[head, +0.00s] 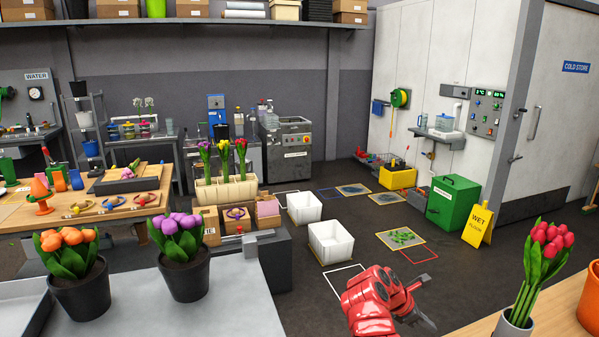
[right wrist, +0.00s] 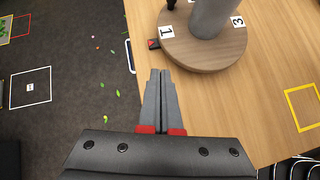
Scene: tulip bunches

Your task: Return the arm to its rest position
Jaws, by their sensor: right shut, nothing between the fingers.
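My right arm shows red at the bottom of the head view, with the right gripper (head: 427,320) small and partly cut off there, over the gap beside the wooden table. In the right wrist view the right gripper (right wrist: 160,73) is shut and empty, its grey fingers together. They point at a round wooden stand (right wrist: 202,50) with number labels and a grey post. I cannot tell whether they touch it. My left gripper is not in view. Red-pink tulips (head: 546,245) stand in a grey vase (head: 513,325) on the wooden table (head: 475,327).
An orange pot (head: 590,300) stands at the right edge. Potted orange tulips (head: 66,250) and purple tulips (head: 178,235) stand on a grey table (head: 235,305) at left. White bins (head: 331,243) stand on the floor. A yellow square (right wrist: 303,106) marks the wooden table.

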